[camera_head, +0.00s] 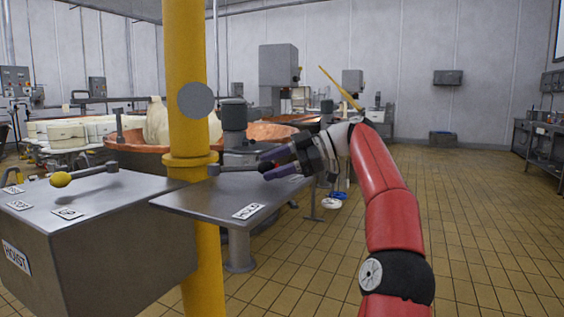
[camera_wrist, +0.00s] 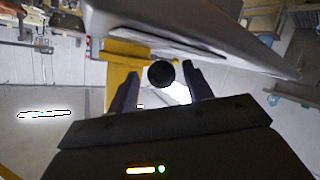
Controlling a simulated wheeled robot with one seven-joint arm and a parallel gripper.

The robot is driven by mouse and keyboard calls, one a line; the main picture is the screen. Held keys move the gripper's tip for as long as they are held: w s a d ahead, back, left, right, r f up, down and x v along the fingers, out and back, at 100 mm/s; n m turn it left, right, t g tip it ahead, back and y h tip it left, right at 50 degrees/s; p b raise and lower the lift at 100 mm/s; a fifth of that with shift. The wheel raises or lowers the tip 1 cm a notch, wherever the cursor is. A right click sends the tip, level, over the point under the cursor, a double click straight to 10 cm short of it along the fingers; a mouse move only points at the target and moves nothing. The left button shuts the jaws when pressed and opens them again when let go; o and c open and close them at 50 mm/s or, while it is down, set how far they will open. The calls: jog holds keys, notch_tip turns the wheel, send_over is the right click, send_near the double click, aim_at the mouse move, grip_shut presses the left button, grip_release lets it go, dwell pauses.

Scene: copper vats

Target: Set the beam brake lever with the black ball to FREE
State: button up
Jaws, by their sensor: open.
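The beam brake lever (camera_head: 235,168) lies over a grey metal table (camera_head: 185,204), its pivot near the yellow post and its rod pointing right toward my gripper. Its black ball (camera_wrist: 161,74) shows in the wrist view between my two fingers, with a gap visible on either side. My gripper (camera_head: 268,166) is open around the ball end; in the wrist view its fingertips (camera_wrist: 158,82) stand apart. A HOLD plate (camera_head: 248,211) lies on the table's front edge. I see no readable FREE plate.
A yellow post (camera_head: 187,75) stands beside the lever. To the left, a HOIST box (camera_head: 110,235) carries another lever with a yellow ball (camera_head: 60,180). A copper vat (camera_head: 140,158) stands behind. The tiled floor (camera_head: 480,220) at right is clear.

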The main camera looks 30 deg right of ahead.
jog(key=p+v, duration=0.2)
jog(key=v, duration=0.3)
jog(key=shift+w+r, duration=0.1)
jog(key=shift+r, duration=0.05)
jog(key=shift+f+v, duration=0.2)
jog(key=shift+v, duration=1)
